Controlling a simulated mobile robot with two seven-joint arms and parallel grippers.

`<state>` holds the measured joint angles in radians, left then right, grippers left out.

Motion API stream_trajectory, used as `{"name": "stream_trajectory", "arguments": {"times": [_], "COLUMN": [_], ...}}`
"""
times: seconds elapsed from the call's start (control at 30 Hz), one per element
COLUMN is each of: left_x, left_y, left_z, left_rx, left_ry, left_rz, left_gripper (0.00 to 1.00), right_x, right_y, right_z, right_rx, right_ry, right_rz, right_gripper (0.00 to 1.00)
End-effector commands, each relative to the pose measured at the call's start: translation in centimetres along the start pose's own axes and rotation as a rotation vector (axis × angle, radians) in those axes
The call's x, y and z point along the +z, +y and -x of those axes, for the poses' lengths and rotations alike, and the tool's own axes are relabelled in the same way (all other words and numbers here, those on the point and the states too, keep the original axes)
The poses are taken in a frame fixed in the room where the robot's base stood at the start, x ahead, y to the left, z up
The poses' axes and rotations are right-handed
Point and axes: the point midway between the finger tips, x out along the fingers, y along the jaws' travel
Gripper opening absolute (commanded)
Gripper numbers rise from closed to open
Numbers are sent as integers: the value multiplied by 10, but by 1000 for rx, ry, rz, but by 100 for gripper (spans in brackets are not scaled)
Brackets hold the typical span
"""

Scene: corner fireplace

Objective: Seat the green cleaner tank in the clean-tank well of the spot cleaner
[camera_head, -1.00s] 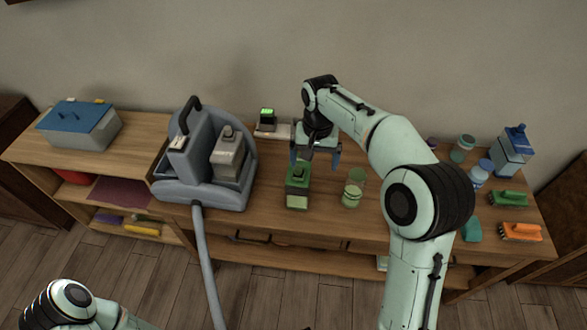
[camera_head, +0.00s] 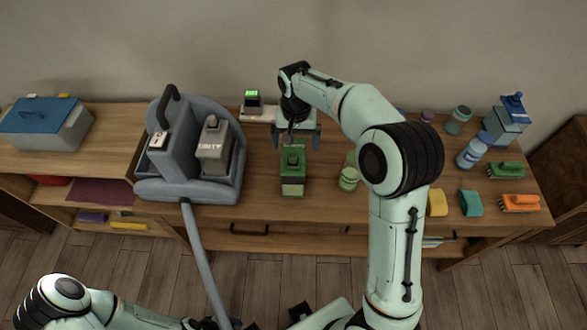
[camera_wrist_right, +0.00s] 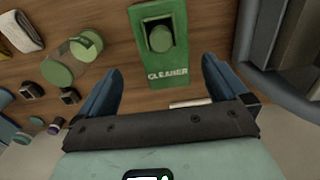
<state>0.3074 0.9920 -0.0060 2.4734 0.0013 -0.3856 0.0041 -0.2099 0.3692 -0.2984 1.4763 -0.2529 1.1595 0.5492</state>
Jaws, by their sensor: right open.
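The green cleaner tank (camera_head: 293,178) stands on the wooden cabinet top, right of the spot cleaner (camera_head: 143,188). My right gripper (camera_head: 297,137) is open and empty, behind and above the tank in the head view. In the right wrist view the tank (camera_wrist_right: 168,62), lettered CLEANER with a round dark-green cap, lies just beyond and between the spread fingertips (camera_wrist_right: 162,72), apart from both. A grey tank with partly readable lettering (camera_head: 213,150) sits in the spot cleaner's right side.
Green-lidded jars (camera_head: 348,180) stand right of the tank. A small device with a green display (camera_head: 253,100) is behind. Sponges (camera_head: 471,203), brushes (camera_head: 513,203) and bottles (camera_head: 473,152) are farther right. A grey hose (camera_head: 200,255) hangs in front. Bare wood separates cleaner and tank.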

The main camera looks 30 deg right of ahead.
Motion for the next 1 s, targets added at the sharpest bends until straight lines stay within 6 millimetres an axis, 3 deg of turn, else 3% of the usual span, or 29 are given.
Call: {"name": "stream_trajectory", "arguments": {"times": [0.3, 0.6, 0.9, 1.0], "left_x": [1, 1, 1, 1], "left_y": [-1, -1, -1, -1], "left_z": [-2, -2, -2, -2], "left_rx": [0, 0, 0, 0], "left_ry": [-1, -1, -1, -1], "left_rz": [0, 0, 0, 0], "left_gripper": [51, 51, 51, 51], "right_x": [0, 0, 0, -1], "right_y": [-5, -6, -6, -6], "right_z": [-44, -48, -48, -46], "right_rx": [1, 0, 0, -2], "right_ry": [-3, -1, -1, 1], "right_rz": [-1, 0, 0, 0], "right_gripper": [100, 100, 2, 0]}}
